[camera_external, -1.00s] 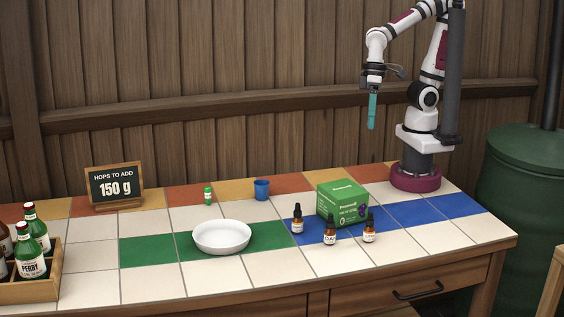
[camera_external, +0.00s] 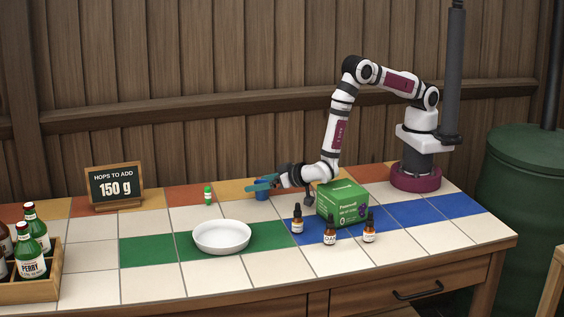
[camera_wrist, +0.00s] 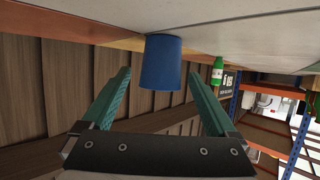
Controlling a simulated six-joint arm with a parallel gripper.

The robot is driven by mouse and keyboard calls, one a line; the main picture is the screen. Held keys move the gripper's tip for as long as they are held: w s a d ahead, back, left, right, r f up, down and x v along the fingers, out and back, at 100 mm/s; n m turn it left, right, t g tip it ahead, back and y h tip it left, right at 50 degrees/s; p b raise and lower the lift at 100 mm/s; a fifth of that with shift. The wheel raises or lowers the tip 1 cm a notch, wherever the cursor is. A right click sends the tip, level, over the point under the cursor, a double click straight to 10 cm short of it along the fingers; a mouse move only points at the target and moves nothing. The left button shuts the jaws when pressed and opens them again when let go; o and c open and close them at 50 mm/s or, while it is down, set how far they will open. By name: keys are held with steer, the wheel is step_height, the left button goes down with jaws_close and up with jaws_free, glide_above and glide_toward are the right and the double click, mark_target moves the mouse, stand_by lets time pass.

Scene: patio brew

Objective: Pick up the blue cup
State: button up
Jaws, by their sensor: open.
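The blue cup (camera_external: 262,194) stands upright on the tiled table, between the small green-capped bottle and the green box. In the external view it is partly hidden behind my gripper (camera_external: 262,183), which is held low and sideways at the cup. In the wrist view the blue cup (camera_wrist: 161,63) appears ahead, between the lines of the two teal fingers. My gripper (camera_wrist: 162,95) is open there, with a finger on each side of the cup and nothing held. I cannot tell whether either finger touches it.
A green box (camera_external: 342,204) stands right of the cup, with dropper bottles (camera_external: 330,232) in front. A white bowl (camera_external: 222,237) sits in front of the cup. The small green-capped bottle (camera_external: 208,195) is to its left. A chalkboard (camera_external: 115,187) and bottle crate (camera_external: 40,287) are farther left.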

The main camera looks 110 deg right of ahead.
mark_target(254, 196)
steer(key=x, duration=0.3)
steer(key=shift+c, duration=0.3)
